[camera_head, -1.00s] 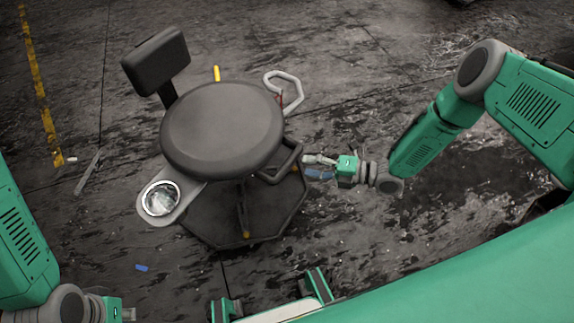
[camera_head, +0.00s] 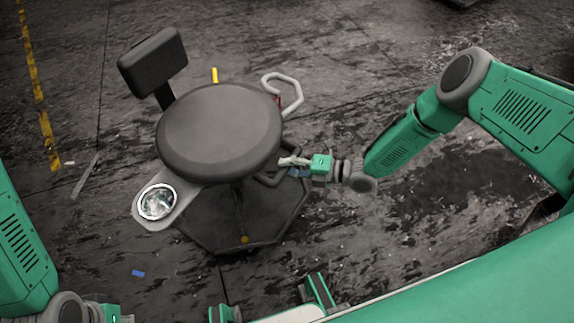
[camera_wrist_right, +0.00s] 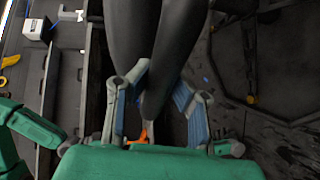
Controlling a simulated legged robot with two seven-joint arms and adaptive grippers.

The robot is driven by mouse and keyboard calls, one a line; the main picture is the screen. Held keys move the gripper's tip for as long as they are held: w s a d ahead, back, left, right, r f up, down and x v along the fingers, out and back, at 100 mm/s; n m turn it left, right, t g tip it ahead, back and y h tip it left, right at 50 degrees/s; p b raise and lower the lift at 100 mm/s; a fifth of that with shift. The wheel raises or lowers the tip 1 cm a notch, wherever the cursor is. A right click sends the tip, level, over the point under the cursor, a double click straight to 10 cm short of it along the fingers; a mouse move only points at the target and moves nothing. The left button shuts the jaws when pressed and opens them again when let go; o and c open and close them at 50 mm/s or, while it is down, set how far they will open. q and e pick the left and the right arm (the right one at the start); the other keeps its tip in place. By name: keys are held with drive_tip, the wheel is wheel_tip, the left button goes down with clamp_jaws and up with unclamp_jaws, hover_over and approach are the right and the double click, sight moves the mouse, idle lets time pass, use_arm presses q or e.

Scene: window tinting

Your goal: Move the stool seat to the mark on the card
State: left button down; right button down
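The stool has a round dark grey seat (camera_head: 218,132) and stands in front of me. A dark loop handle (camera_head: 270,182) juts out at the seat's lower right. My right gripper (camera_head: 292,164) is at this handle in the head view, its fingertips partly overlapping it. In the right wrist view my right gripper (camera_wrist_right: 157,104) has its blue-padded fingers spread on either side of a dark rounded bar (camera_wrist_right: 155,60), with a gap visible beside the bar. My left gripper (camera_head: 122,316) is at the bottom edge, mostly cut off. I cannot make out a card or its mark.
A backrest (camera_head: 152,62) rises behind the seat. A holder arm with a shiny round dish (camera_head: 157,202) sticks out lower left. A pale loop handle (camera_head: 284,92) is at upper right. The octagonal base (camera_head: 225,225) stands on stained floor, clear to the right.

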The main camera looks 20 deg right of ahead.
drive_tip(key=shift+d+r, duration=0.15)
drive_tip(key=shift+d, duration=0.05)
wheel_tip(320, 180, up, 5)
drive_tip(key=p, duration=0.4)
drive_tip(key=shift+f, duration=0.25)
drive_tip(key=shift+s+f, duration=0.1)
drive_tip(key=c, duration=1.4)
unclamp_jaws()
drive_tip(key=shift+d, duration=0.1)
drive_tip(key=shift+o, duration=0.2)
drive_tip(key=v, duration=1.2)
